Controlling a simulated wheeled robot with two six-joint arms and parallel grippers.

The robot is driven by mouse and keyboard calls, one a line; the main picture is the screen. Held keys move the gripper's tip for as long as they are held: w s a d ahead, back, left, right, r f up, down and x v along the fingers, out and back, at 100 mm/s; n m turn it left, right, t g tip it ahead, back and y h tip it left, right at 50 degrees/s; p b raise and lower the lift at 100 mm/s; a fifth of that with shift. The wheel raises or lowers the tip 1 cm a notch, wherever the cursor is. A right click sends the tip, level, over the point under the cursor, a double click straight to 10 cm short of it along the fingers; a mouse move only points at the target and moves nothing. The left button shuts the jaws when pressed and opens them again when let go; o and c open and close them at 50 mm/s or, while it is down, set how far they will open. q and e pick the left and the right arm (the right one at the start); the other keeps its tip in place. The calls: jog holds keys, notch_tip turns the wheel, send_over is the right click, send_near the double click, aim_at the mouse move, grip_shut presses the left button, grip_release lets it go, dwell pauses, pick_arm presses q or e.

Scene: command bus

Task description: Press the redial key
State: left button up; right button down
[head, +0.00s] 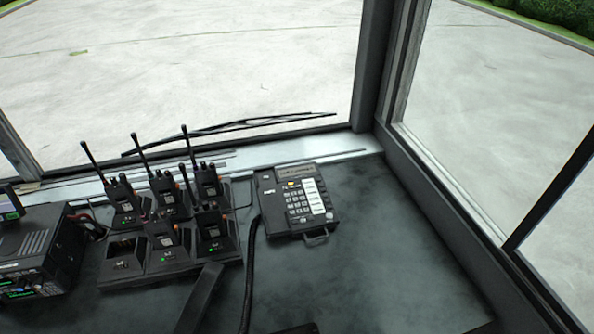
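A black desk phone (297,200) lies on the dark desk, right of the radios. It has a small grey display (296,171) at its top, a number keypad (298,203) and a column of white-labelled keys (314,196) on its right. A small orange-yellow mark (291,184) sits just under the display. The key labels are too small to read, so I cannot tell which key is redial. Neither of my grippers is clearly seen, and nothing touches the phone's keys.
Several handheld radios (168,196) stand in a charger left of the phone. A radio unit (38,255) is at far left. A black cord (249,270) and a dark bar (199,298) lie in front. The desk (390,255) right of the phone is clear, bounded by the window frame.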

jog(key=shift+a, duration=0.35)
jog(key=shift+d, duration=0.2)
